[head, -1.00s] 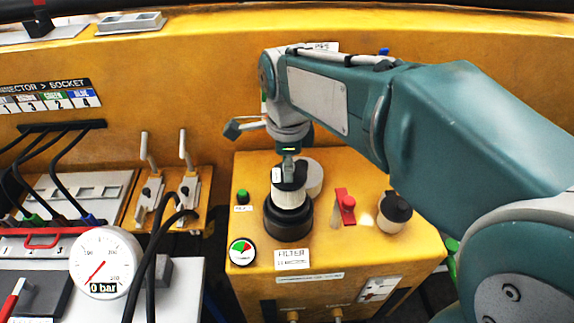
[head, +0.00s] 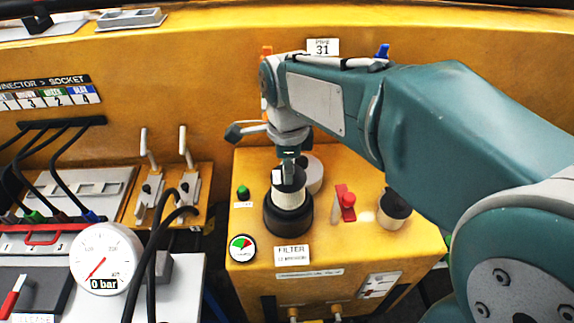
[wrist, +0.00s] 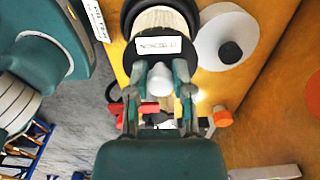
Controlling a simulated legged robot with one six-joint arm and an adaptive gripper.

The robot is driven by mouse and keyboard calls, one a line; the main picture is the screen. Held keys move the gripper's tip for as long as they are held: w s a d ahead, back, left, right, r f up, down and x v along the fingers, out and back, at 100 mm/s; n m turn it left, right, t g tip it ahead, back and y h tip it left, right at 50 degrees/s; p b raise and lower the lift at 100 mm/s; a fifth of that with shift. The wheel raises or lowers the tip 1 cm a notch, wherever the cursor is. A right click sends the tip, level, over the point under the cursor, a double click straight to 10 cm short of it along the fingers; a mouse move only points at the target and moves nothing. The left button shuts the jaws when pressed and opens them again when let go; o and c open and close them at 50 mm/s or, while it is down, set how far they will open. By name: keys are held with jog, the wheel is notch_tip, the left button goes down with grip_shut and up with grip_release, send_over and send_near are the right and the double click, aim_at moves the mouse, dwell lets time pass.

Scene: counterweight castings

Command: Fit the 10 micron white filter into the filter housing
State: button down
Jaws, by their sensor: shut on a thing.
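The filter is a pale pleated cylinder (head: 290,198) with a black cap and a small white label on top. My gripper (head: 289,164) is shut on the cap from above. The black round filter housing (head: 289,219) surrounds the filter's lower end, while its upper part stands above the rim. Whether it is seated is hidden. In the wrist view, my gripper fingers (wrist: 160,85) close at the labelled cap; the pale pleats (wrist: 160,20) show beyond it, and the label print is too blurred to read surely.
A white disc-topped part (head: 314,176) stands close behind the housing. A red lever (head: 347,201) and another pale cylinder with a black part (head: 394,208) are to the right. A green button (head: 243,193) and a red-green gauge (head: 242,249) are at left.

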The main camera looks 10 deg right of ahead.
aim_at(287, 191)
jog(key=shift+f, duration=3.5)
jog(key=shift+c, duration=2.1)
grip_release()
jog(key=shift+r, duration=0.1)
notch_tip(287, 191, up, 12)
jog(key=shift+f, duration=0.1)
jog(key=s+d+f+n+t, duration=0.3)
jog(key=s+d+n+t, duration=0.2)
jog(key=s+d+n, duration=0.6)
jog(key=s+n, duration=0.1)
jog(key=n, duration=0.6)
jog(key=shift+s+t, duration=0.25)
jog(key=shift+t, duration=0.05)
